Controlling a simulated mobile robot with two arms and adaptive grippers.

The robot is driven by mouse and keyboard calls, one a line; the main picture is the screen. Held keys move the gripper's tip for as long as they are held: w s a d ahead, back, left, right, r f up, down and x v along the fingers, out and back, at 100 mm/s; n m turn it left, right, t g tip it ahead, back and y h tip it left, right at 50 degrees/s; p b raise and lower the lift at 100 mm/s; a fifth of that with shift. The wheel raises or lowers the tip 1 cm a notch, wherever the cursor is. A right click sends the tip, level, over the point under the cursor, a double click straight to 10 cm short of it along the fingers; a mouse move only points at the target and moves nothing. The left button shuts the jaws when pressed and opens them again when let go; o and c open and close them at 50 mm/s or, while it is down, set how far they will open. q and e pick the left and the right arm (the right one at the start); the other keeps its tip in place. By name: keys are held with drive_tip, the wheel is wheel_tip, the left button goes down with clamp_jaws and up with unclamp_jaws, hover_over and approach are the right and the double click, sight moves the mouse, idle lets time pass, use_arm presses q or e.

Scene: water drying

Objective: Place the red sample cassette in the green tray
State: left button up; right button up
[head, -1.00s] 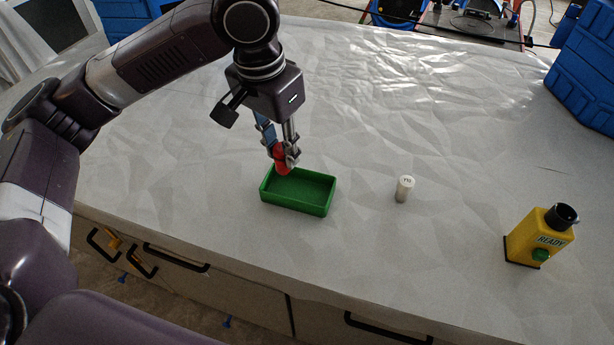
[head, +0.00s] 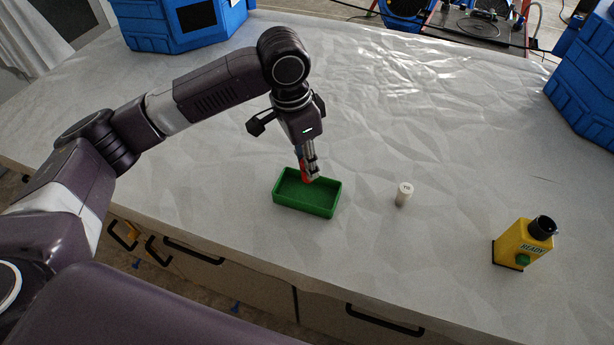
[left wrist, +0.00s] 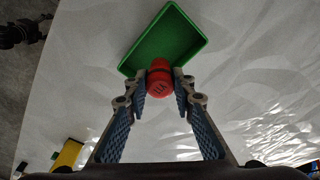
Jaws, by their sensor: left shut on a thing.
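The red sample cassette (left wrist: 159,82) is held between the fingertips of my left gripper (left wrist: 160,75) in the left wrist view. In the head view the cassette (head: 304,170) is partly hidden by the fingers of the left gripper (head: 309,175). The green tray (head: 290,205) is an open rectangular box on the table. The gripper and cassette are over the back part of the tray's opening. I cannot tell whether the cassette touches the tray floor. The tray (left wrist: 197,31) also shows just beyond the cassette in the left wrist view. My right gripper is not in view.
A small white labelled cylinder (head: 403,194) stands right of the tray. A yellow device (head: 515,245) marked READY stands farther right. Blue cases (head: 150,22) are at the back left and back right. The table (head: 420,120) is otherwise clear.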

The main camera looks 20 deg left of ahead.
sight(307, 181)
use_arm(q)
wheel_tip(307, 181, down, 2)
drive_tip(key=shift+f, duration=0.35)
wheel_tip(307, 181, down, 4)
drive_tip(key=shift+r+p, duration=0.25)
drive_tip(key=shift+p, duration=0.25)
drive_tip(key=shift+f, duration=0.1)
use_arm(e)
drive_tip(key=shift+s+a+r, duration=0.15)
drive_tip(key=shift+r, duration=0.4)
use_arm(q)
drive_tip(key=shift+f, duration=0.15)
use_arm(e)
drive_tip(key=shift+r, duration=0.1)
use_arm(q)
drive_tip(key=o, duration=1)
